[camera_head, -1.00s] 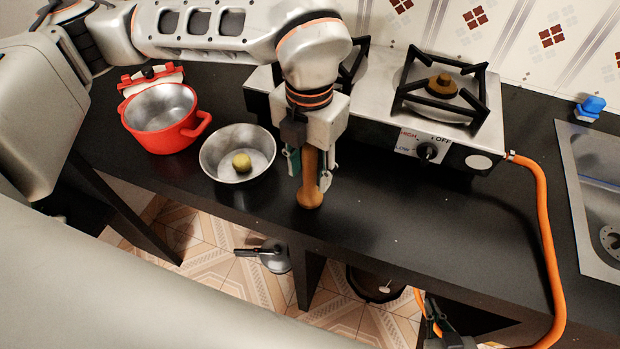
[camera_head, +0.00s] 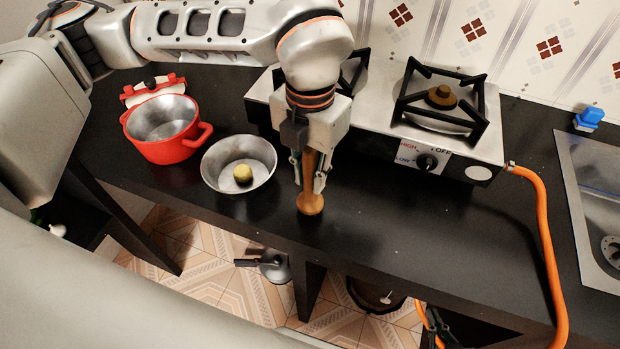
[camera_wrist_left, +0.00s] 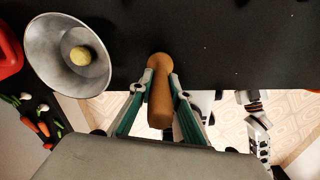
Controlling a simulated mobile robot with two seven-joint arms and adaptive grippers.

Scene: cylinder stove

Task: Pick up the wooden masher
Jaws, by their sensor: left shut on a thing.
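The wooden masher (camera_head: 310,202) is a brown, roughly upright tool with a flared lower end, over the front part of the black counter. I cannot tell whether its base touches the counter. My left gripper (camera_head: 308,180) points down from above and is shut on the masher, one finger on each side. The left wrist view shows the masher (camera_wrist_left: 160,97) between the green-padded fingers. The gripper hides the masher's upper part in the head view. My right gripper (camera_head: 432,328) shows only partly, low at the bottom edge below the counter, and its opening is unclear.
A metal bowl (camera_head: 212,178) holding a round yellow item (camera_head: 243,174) stands just left of the masher. A red pot (camera_head: 170,150) is further left. The stove (camera_head: 470,150) is behind, with an orange hose (camera_head: 548,240) on the right. Counter right of the masher is clear.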

